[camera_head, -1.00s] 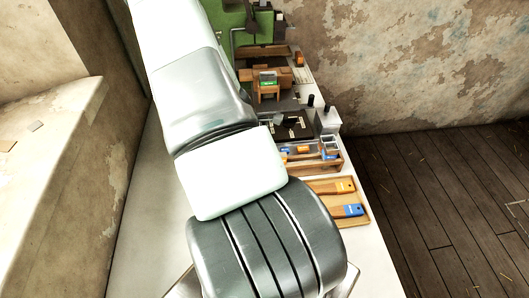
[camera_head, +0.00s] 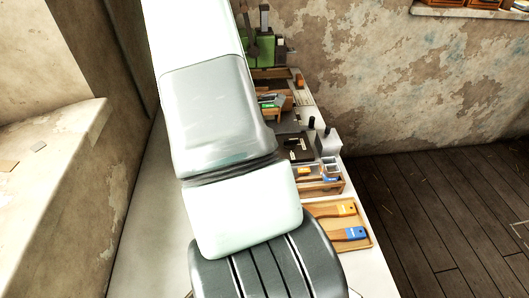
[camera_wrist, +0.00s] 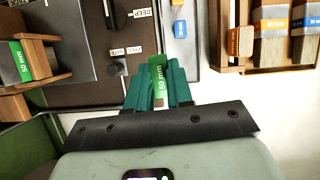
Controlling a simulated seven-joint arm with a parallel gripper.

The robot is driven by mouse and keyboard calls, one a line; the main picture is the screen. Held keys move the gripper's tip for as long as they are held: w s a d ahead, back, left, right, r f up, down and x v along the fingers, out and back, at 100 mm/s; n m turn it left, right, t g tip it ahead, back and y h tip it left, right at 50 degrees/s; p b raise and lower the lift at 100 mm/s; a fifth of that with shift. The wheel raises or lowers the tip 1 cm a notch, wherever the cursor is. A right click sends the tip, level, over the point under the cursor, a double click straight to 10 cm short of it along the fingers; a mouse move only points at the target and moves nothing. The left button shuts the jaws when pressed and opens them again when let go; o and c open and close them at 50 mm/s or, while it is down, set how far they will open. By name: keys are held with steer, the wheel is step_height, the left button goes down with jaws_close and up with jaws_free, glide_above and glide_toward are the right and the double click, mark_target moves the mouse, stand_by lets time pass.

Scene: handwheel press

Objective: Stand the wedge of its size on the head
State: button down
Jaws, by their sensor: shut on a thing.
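My gripper (camera_wrist: 158,92) is shut on a green wedge (camera_wrist: 158,72) marked 50 mm, held between its teal fingers in the wrist view. The wedge is above a dark plate, apart from the other pieces. I cannot make out the head for certain. My gripper is hidden in the head view.
A green press (camera_head: 265,48) stands at the far end. A wooden rack (camera_head: 325,187) holds orange- and blue-marked pieces; it also shows in the wrist view (camera_wrist: 245,62). A tray (camera_head: 368,238) holds orange- and blue-ended wooden handles.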

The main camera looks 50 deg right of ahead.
steer(key=w+d+r, duration=0.1)
steer(key=w+d, duration=0.3)
steer(key=d, duration=0.1)
steer(key=w+d+r, duration=0.2)
steer(key=w+d, duration=0.2)
steer(key=d, duration=0.2)
steer(key=w+d+r, duration=0.2)
steer(key=w+d, duration=0.1)
steer(key=d, duration=0.3)
steer(key=shift+w+d, duration=0.25)
steer(key=shift+w, duration=0.15)
steer(key=shift+w+d+f+m, duration=0.1)
steer(key=shift+f+m, duration=0.2)
steer(key=shift+f, duration=0.2)
steer(key=shift+f, duration=0.4)
steer(key=c, duration=0.9)
jaws_free()
